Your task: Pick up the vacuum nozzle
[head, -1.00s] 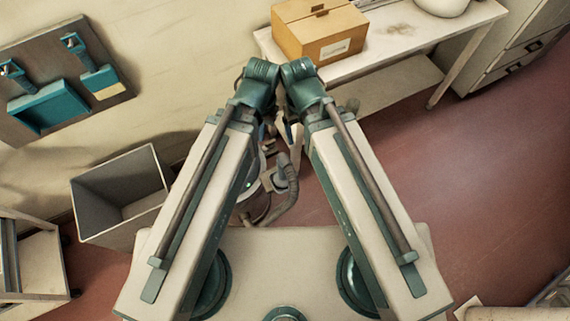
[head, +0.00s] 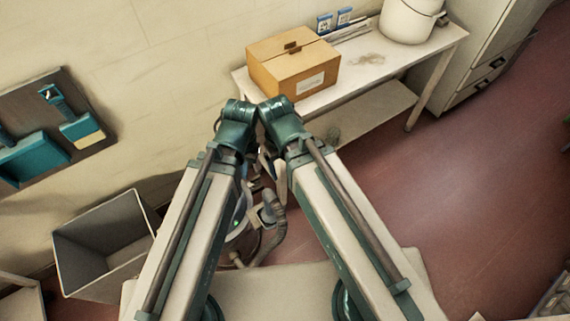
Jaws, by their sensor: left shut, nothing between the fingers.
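I cannot make out the vacuum nozzle for certain. A grey curved hose-like part (head: 277,238) shows low between my two arms, beside a rounded pale part with a small green spot. I cannot tell whether it belongs to the nozzle. My left gripper (head: 264,172) shows only in part in the dark gap between the folded arms. It is shut and empty. My right gripper is hidden behind my right arm.
A cardboard box (head: 290,70) and a white bucket (head: 408,20) stand on a bench (head: 385,75) at the back. A grey open bin (head: 105,245) is at the left. A wall board (head: 85,100) holds blue tools. Red floor (head: 450,190) is clear at the right.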

